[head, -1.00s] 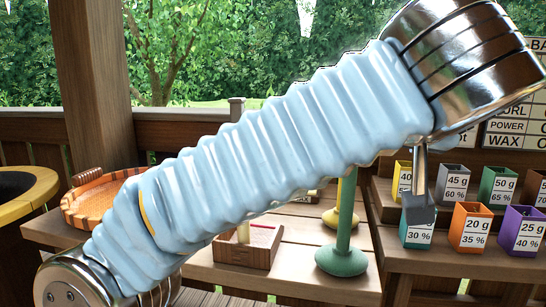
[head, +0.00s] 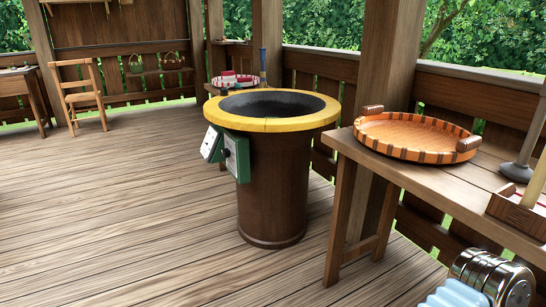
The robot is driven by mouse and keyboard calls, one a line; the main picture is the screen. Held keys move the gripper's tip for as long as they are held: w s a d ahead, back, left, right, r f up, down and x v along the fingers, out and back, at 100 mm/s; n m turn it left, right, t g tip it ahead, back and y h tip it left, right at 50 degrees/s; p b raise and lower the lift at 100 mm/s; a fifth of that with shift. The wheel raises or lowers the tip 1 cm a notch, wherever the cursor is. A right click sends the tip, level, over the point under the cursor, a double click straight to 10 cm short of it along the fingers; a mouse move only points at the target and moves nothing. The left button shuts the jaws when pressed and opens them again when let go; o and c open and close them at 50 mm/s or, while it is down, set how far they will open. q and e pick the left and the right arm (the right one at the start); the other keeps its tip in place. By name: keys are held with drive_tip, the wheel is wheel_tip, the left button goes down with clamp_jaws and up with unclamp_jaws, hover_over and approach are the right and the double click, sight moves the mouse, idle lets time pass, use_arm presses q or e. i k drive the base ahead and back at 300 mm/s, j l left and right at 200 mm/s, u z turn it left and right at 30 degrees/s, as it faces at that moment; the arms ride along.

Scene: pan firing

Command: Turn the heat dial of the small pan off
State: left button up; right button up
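One pan (head: 272,104) is in the head view: a dark bowl with a yellow rim set in a round brown stand. I cannot tell from its size alone whether it is the small one. Two green boxes with pale front panels hang under the rim on its left side: a left box (head: 211,143) and a right box (head: 237,154). A small dark knob (head: 227,153) shows on the right box's panel. Its setting is too small to read. Neither gripper is in view; only part of my arm, pale blue and metal, shows at the bottom right corner.
A wooden table (head: 345,142) stands at the right with an orange round tray (head: 415,135) on it. A red and white basket (head: 236,82) is behind the pan. A wooden chair (head: 84,95) stands at the far left. The plank floor (head: 120,210) left of the pan is clear.

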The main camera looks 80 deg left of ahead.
sight(225, 152)
drive_tip(key=u, duration=2.7)
drive_tip(key=i+l, duration=0.05)
